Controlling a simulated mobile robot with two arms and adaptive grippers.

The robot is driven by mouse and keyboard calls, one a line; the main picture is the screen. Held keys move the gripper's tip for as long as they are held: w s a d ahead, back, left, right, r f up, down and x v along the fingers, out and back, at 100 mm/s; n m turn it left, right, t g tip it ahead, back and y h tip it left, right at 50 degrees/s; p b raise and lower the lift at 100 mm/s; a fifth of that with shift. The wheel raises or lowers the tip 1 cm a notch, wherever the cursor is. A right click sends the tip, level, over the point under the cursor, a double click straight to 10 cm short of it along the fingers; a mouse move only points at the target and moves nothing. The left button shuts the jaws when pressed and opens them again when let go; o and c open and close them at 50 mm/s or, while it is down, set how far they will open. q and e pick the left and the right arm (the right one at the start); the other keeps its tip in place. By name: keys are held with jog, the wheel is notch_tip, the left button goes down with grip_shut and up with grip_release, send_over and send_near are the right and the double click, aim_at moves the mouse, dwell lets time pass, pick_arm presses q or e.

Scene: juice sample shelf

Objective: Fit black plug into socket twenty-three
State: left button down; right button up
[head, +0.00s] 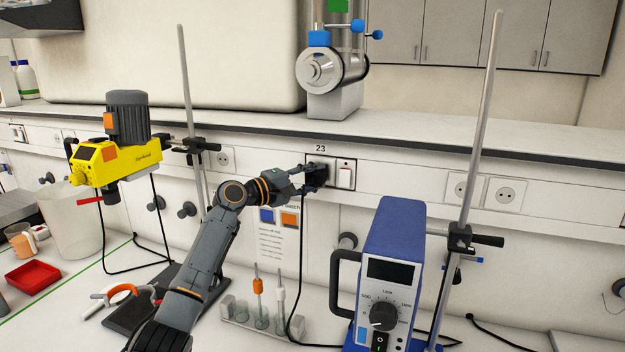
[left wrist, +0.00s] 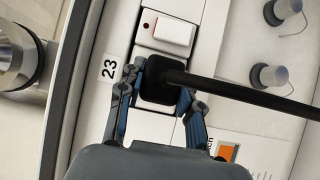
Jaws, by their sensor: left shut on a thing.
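The black plug (head: 318,178) is at the wall strip, just below the label 23 (head: 320,149). My left gripper (head: 310,177) is shut on it; in the left wrist view the blue-padded fingers (left wrist: 160,90) lie on both sides of the plug (left wrist: 158,76). The plug covers the face of socket twenty-three, so I cannot tell whether it is seated or just in front. A white switch (head: 345,175) with a red dot sits directly right of it. The black cable (left wrist: 250,96) leads away from the plug and hangs down in the head view. My right gripper is out of view.
A yellow stirrer (head: 118,158) on a stand is at left. A blue device (head: 392,250) and a metal rod (head: 480,120) stand at right. A small rack (head: 255,318) with tubes is below the arm. Other sockets (head: 504,194) are further right.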

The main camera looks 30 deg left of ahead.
pick_arm(q)
jog(key=shift+w+a, duration=0.15)
jog(key=shift+w, duration=0.35)
dwell(0.5)
jog(key=shift+r, duration=0.3)
jog(key=c, duration=1.2)
grip_release()
jog(key=o, duration=0.3)
jog(key=shift+w, duration=0.1)
jog(key=shift+o, duration=0.4)
jog(key=shift+w+f, duration=0.1)
jog(key=shift+f, duration=0.1)
jog(key=shift+f, duration=0.1)
